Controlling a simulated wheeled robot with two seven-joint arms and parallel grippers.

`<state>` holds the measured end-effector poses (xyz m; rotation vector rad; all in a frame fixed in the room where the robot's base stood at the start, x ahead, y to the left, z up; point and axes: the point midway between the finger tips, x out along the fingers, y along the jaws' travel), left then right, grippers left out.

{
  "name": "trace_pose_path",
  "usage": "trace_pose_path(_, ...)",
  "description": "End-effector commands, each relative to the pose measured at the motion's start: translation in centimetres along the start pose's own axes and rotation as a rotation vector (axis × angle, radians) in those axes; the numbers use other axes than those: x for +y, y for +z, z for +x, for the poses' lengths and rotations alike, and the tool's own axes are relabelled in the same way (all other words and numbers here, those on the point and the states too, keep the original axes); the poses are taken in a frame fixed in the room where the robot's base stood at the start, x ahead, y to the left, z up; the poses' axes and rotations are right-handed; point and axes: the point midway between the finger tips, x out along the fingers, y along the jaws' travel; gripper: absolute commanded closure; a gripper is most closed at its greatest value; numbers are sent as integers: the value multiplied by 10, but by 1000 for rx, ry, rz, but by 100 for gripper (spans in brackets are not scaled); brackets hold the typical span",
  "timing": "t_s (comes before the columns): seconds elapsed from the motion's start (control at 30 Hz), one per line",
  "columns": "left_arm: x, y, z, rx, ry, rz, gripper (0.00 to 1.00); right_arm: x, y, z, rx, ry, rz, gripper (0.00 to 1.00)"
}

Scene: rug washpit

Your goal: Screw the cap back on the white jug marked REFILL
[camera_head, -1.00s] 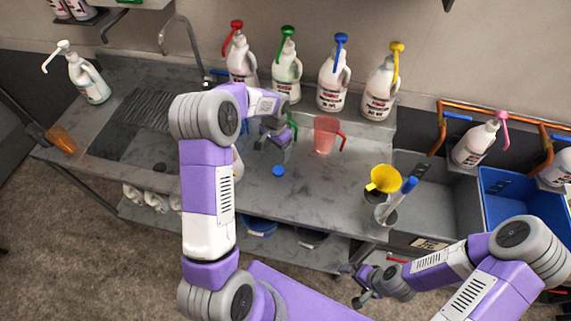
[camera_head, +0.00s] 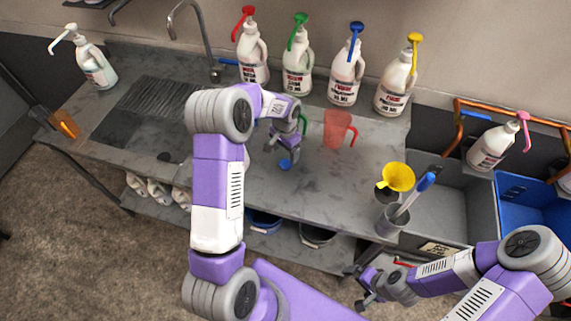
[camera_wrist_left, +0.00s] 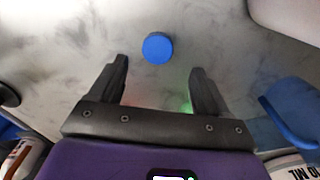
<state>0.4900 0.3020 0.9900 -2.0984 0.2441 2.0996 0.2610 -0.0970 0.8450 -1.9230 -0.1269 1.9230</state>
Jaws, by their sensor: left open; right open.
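A small round blue cap (camera_head: 285,164) lies on the grey worktop. In the left wrist view the cap (camera_wrist_left: 157,46) is just beyond and between my open fingertips, not gripped. My left gripper (camera_head: 284,149) is open, right behind the cap, pointing down at the worktop. It also shows in the left wrist view (camera_wrist_left: 160,66). A white rounded body (camera_wrist_left: 291,16) at that view's top right corner may be the jug; no REFILL mark is visible. In the head view my left arm hides that area. My right gripper (camera_head: 364,298) is open and empty, low at the worktop's front.
Several white pump bottles, including a red-topped one (camera_head: 251,55), stand along the back. A red measuring jug (camera_head: 337,130) is right of my left gripper. A yellow funnel (camera_head: 396,177) and a metal cup (camera_head: 391,222) stand at the right. A blue vessel (camera_wrist_left: 291,108) shows in the wrist view.

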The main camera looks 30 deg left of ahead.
Motion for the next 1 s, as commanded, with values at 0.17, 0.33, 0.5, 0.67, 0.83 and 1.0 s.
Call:
trace_pose_path(0.17, 0, 0, 5, 0, 0, 0, 23, 0, 0, 0, 0, 0, 0, 0)
trace_pose_path(0.33, 0, 0, 7, -1, 0, 0, 23, 0, 0, 0, 0, 0, 0, 0)
trace_pose_path(0.5, 4, 0, 30, -4, 1, 1, 23, -1, 0, -4, 0, 0, 0, 0)
trace_pose_path(0.67, 4, 0, 51, -2, 1, 0, 23, -2, 0, -4, 0, 0, 0, 0)
trace_pose_path(0.83, 4, -1, 57, 1, 0, -1, 23, -2, 0, -4, 0, 0, 0, 0)
trace_pose_path(1.0, 4, -1, 57, 1, 0, -1, 23, -2, 0, -4, 0, 0, 0, 0)
